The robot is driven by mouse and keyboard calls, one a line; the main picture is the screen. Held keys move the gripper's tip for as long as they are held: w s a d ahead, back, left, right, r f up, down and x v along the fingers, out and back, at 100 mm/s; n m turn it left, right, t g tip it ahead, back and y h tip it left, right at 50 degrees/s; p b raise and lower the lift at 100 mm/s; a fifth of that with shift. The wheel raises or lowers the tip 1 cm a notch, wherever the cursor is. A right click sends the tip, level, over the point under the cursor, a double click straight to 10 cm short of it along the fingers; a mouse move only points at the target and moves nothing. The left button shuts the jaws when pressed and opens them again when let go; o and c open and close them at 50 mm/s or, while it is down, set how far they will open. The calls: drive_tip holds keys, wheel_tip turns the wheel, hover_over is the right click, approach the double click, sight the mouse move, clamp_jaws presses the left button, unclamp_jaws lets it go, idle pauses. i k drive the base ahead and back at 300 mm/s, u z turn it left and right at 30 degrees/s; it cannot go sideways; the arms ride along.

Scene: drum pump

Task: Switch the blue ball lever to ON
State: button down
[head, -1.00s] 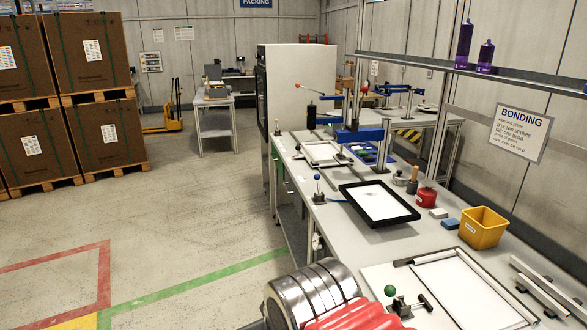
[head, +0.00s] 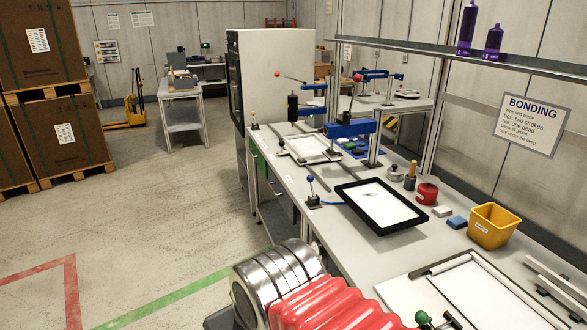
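The blue ball lever (head: 311,188) stands near the left edge of the long grey bench. Its small blue ball tops a thin, nearly upright stem on a small dark base. No ON marking can be read at this size. Part of my arm, with silver rings and a red ribbed cover, shows at the bottom of the head view, nearer than the lever. My gripper is outside the picture, so its fingers cannot be seen.
A black-rimmed tray (head: 411,221) lies right of the lever. A green ball lever (head: 422,318) is at the front, near a framed white panel (head: 489,292). A yellow bin (head: 492,227) and red pot (head: 427,194) stand farther right. Open floor (head: 170,220) lies left of the bench.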

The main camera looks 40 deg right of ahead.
sight(310, 179)
drive_tip(key=i, duration=1.15)
drive_tip(key=z, duration=0.35)
drive_tip(key=i, duration=1.65)
